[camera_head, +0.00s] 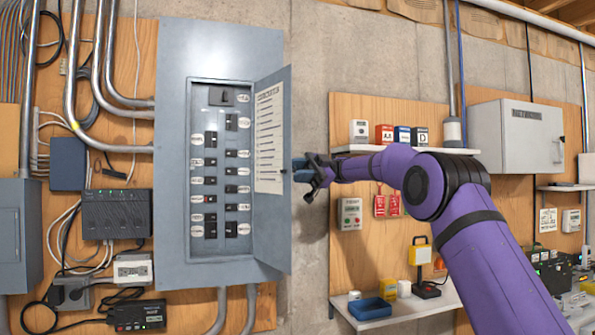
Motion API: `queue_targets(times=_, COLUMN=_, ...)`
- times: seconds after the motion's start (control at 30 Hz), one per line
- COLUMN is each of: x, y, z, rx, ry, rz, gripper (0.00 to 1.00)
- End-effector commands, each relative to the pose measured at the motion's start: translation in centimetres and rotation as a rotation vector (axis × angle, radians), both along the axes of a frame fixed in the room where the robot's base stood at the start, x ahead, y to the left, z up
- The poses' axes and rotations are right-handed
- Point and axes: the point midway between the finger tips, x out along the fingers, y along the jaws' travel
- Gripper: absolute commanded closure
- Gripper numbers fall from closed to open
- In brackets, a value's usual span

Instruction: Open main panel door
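The main panel (172,130) is a tall grey box on the plywood at the left. Its door (269,205) is swung out to the right, with a white label sheet (269,138) on its inner face. Two columns of black breakers (210,140) show in the opening. My gripper (305,178) is at the door's free edge, on its right side, at about mid height. Its dark fingers are small and seen from the side. I cannot tell whether they touch the door or how far apart they are.
My purple arm reaches in from the lower right. A grey wall cabinet (516,135) hangs at the right. A lower shelf (420,305) holds a blue tray (372,309) and a yellow work lamp (419,255). Conduits and cables crowd the panel's left side. Bare concrete lies right of the door.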

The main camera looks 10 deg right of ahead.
Motion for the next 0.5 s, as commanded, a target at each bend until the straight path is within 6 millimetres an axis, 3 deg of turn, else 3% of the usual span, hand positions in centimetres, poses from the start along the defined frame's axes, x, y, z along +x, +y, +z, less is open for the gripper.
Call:
queue_targets(times=0.33, x=0.2, y=0.1, z=0.1, rx=0.003, ry=-0.002, rz=-0.006, gripper=0.58)
queue_targets(times=0.5, x=0.8, y=-1.4, z=0.1, rx=0.005, ry=-0.003, rz=-0.007, gripper=0.58)
